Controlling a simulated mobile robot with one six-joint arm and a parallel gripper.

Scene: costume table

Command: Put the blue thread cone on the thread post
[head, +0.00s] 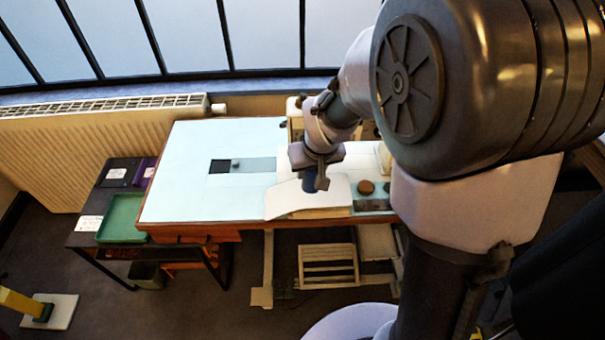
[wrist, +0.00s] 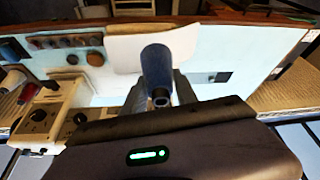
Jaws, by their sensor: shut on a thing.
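The blue thread cone (wrist: 157,66) is between my gripper's fingers (wrist: 160,92) in the wrist view, its end with a hole facing the camera. In the head view my gripper (head: 313,172) is shut on the cone (head: 309,182), over a white sheet-like piece (head: 340,190) at the table's front edge. Whether the cone touches that piece I cannot tell. I cannot pick out the thread post for certain in either view.
The pale blue table (head: 190,190) is mostly clear on the left, with a dark square (head: 219,167) in it. The wrist view shows a cream machine (wrist: 45,115), thread cones (wrist: 12,80) and a row of small round things (wrist: 65,42) at left. A green tray (head: 122,217) stands beside the table.

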